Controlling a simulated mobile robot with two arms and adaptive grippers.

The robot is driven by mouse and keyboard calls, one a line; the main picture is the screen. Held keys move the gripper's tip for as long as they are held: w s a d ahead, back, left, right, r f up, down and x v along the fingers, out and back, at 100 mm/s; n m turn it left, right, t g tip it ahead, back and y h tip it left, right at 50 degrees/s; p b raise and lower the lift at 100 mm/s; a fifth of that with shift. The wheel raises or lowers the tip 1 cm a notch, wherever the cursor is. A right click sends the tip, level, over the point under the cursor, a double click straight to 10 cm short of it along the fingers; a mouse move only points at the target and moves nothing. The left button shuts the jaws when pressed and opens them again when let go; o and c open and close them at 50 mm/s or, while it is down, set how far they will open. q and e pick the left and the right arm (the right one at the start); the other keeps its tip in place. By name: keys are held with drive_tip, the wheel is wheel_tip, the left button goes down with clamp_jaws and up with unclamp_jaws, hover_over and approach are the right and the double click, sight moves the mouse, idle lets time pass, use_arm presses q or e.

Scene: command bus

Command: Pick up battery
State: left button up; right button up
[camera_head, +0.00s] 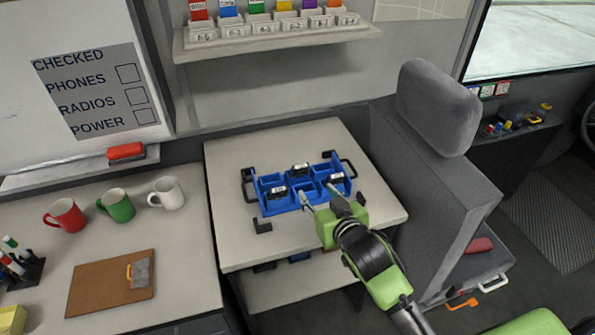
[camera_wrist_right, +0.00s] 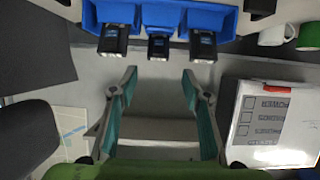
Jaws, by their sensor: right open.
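A blue compartment tray (camera_head: 283,206) with black end handles sits on the small table. Dark batteries with pale labels are in it: one at the front left (camera_head: 278,192), one at the back middle (camera_head: 299,170) and one at the right (camera_head: 336,178). In the wrist view, three dark batteries (camera_wrist_right: 112,40), (camera_wrist_right: 158,46), (camera_wrist_right: 202,45) show along the blue tray's edge (camera_wrist_right: 160,14). My right gripper (camera_head: 318,191) is at the tray's front right; its fingers are apart and empty, also in the wrist view (camera_wrist_right: 160,74). My left gripper is out of view.
The table (camera_head: 235,165) has small black corner brackets around the tray. A grey seat (camera_head: 437,180) stands close on the right. The left counter holds red (camera_head: 66,215), green (camera_head: 117,206) and white (camera_head: 168,192) mugs and a clipboard (camera_head: 95,285). A shelf (camera_head: 270,45) hangs above.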

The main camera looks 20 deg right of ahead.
drive_tip(key=p, duration=0.1)
approach(302, 174)
drive_tip(key=w, duration=0.2)
drive_tip(key=shift+w+a+f, duration=0.25)
drive_tip(key=shift+w+f, duration=0.15)
drive_tip(key=shift+w, duration=0.25)
drive_tip(key=p+x, duration=0.1)
drive_tip(key=x, duration=0.2)
drive_tip(key=shift+s+d+f, duration=0.1)
drive_tip(key=shift+x, duration=0.8)
drive_tip(key=shift+f, duration=0.1)
drive_tip(key=shift+s, duration=0.1)
drive_tip(key=c, duration=0.9)
